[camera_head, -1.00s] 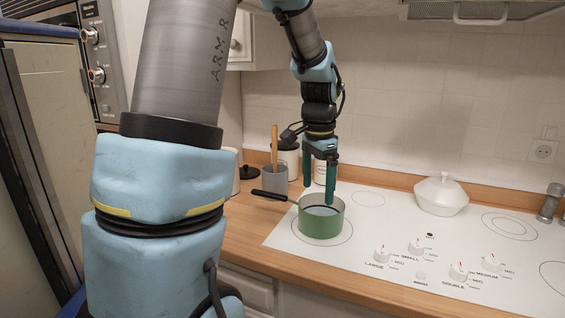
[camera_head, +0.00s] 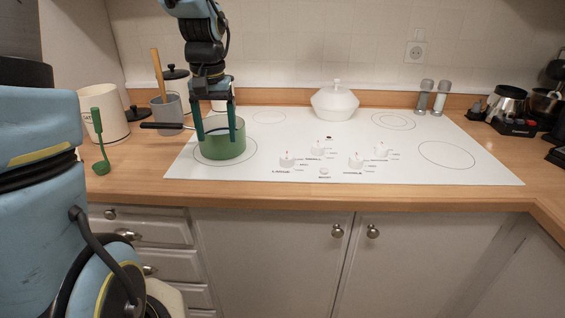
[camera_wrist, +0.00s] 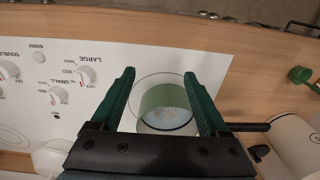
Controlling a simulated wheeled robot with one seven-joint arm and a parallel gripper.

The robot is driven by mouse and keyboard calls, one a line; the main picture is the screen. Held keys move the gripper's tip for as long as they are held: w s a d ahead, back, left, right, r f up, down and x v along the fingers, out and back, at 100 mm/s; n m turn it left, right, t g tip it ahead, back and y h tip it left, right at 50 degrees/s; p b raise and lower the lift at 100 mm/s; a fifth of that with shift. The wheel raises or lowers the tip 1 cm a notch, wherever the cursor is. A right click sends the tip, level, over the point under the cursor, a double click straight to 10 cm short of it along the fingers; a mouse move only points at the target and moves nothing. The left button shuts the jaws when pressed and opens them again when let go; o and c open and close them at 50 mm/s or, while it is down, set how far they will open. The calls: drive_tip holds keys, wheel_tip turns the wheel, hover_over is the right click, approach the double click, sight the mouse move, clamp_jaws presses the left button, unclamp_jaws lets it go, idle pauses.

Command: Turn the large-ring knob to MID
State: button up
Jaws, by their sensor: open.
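The LARGE knob (camera_head: 287,159) is a small white knob on the white cooktop (camera_head: 400,174), right of the green pot (camera_head: 222,150). It also shows in the wrist view (camera_wrist: 87,75), with MID and OFF printed around it. A red mark sits on its far side in the head view, by OFF. My gripper (camera_head: 216,134) has two green fingers, open and pointing down at the pot, left of the knob. In the wrist view, the pot (camera_wrist: 165,103) lies between the spread fingers (camera_wrist: 158,74). I cannot tell whether they touch it. The knob is clear of the fingers.
Other white knobs, SMALL (camera_head: 318,147), DOUBLE (camera_head: 356,160) and MEDIUM (camera_head: 381,149), stand close by. The pot's black handle (camera_head: 162,126) points left. A white lidded dish (camera_head: 334,102) is behind the knobs. A green ladle (camera_head: 99,145) and canisters stand at left.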

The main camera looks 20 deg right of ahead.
sight(287, 154)
drive_tip(key=d+m+b, duration=0.3)
drive_tip(key=d, duration=1.5)
drive_tip(key=f, duration=0.3)
drive_tip(key=f+p, duration=0.1)
drive_tip(key=f, duration=0.3)
drive_tip(key=f+p, duration=0.1)
drive_tip(key=f, duration=0.2)
drive_tip(key=shift+s+a+f, duration=0.15)
drive_tip(key=shift+a+f, duration=0.1)
clamp_jaws()
